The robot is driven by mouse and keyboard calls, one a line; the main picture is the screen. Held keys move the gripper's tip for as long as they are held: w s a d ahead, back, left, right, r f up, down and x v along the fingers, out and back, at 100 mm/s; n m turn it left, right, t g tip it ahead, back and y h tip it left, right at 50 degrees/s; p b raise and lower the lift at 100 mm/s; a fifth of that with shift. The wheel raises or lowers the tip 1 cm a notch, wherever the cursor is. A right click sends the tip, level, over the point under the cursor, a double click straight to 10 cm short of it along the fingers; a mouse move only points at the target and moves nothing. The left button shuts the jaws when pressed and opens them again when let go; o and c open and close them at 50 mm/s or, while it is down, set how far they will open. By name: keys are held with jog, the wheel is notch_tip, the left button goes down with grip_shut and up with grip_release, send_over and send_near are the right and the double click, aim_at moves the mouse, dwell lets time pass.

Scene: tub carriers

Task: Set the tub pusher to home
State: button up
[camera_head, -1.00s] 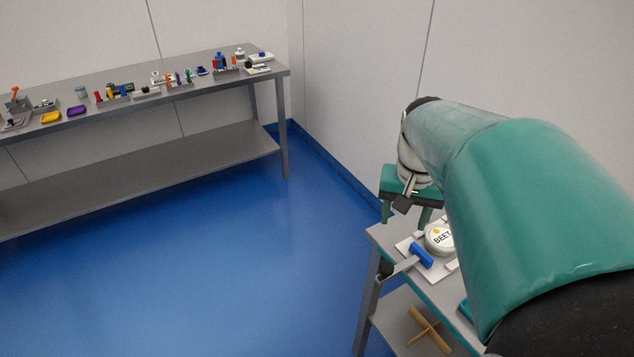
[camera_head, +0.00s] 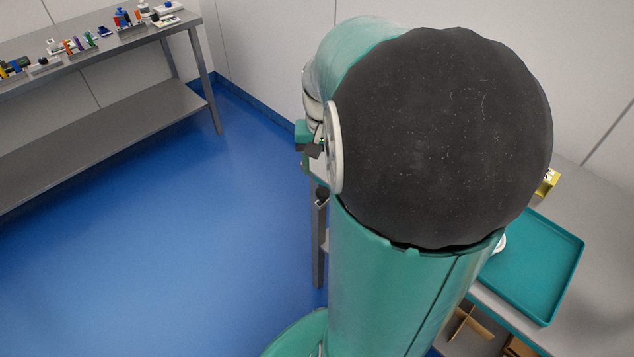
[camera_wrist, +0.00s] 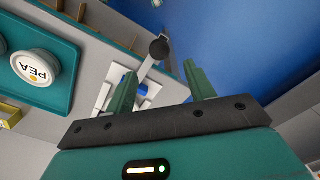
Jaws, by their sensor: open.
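The tub pusher shows in the wrist view as a pale rod with a black knob (camera_wrist: 160,49) on its end and a blue block (camera_wrist: 140,89) at its other end. The block is partly hidden behind one finger. The rod leads from a white fixture (camera_wrist: 104,91) out past the bench edge. My gripper (camera_wrist: 158,70) is open and empty, and the knob appears in line with the gap between its fingertips, apart from both. In the head view my gripper (camera_head: 311,148) is mostly hidden by my arm, which also covers the fixture.
A teal tray (camera_head: 540,265) lies on the bench at right. In the wrist view a white tub marked PEA (camera_wrist: 36,67) stands on a teal tray (camera_wrist: 68,55). Wooden pieces (camera_head: 467,325) lie below. Another bench (camera_head: 150,110) stands at upper left, with open blue floor (camera_head: 200,240) between.

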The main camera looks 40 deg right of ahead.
aim_at(323, 191)
notch_tip(323, 191, down, 8)
jog(key=shift+r, duration=0.1)
